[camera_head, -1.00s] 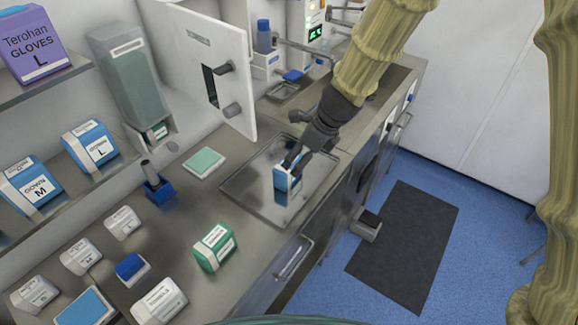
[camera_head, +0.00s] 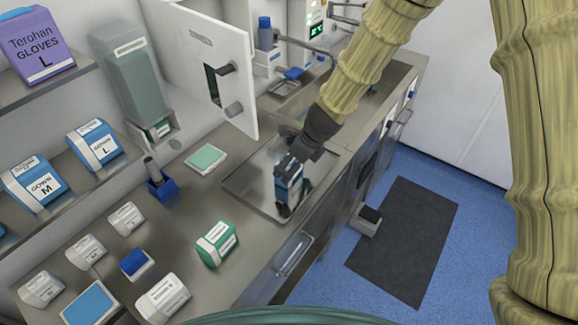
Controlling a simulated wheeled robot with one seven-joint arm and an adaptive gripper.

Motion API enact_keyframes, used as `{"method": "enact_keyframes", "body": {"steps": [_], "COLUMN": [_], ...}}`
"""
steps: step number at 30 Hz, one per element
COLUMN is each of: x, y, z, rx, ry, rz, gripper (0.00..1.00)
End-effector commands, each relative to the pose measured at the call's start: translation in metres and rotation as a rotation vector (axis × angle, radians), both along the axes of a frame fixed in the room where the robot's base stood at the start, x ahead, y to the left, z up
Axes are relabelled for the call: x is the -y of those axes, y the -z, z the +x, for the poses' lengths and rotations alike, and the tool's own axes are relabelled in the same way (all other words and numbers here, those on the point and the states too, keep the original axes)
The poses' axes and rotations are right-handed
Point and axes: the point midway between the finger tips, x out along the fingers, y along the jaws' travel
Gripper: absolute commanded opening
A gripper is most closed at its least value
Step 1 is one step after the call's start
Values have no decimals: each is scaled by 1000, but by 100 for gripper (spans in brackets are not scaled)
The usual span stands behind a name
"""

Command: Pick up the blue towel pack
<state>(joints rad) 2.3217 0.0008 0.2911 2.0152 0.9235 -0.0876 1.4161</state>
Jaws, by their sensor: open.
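A flat pack with a blue top and white edge (camera_head: 90,304) lies at the lower left of the counter, far from my gripper. A smaller blue-topped white pack (camera_head: 136,263) lies to its right. I cannot read their labels, so which is the towel pack is unclear.
A green-and-white pack (camera_head: 217,244) and several white packs (camera_head: 163,297) stand on the counter. A pale green flat pack (camera_head: 206,159) and a blue holder (camera_head: 161,187) are left of the tray. An open cabinet door (camera_head: 205,70) hangs behind the tray.

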Motion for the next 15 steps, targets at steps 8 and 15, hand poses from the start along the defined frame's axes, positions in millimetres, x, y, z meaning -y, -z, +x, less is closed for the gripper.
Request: {"method": "enact_keyframes", "body": {"steps": [8,15], "x": [-10,-12], "y": [20,29], "z": [7,8], "rx": [-2,0], "ry": [-1,0], "rz": [1,0], "gripper": [100,100]}}
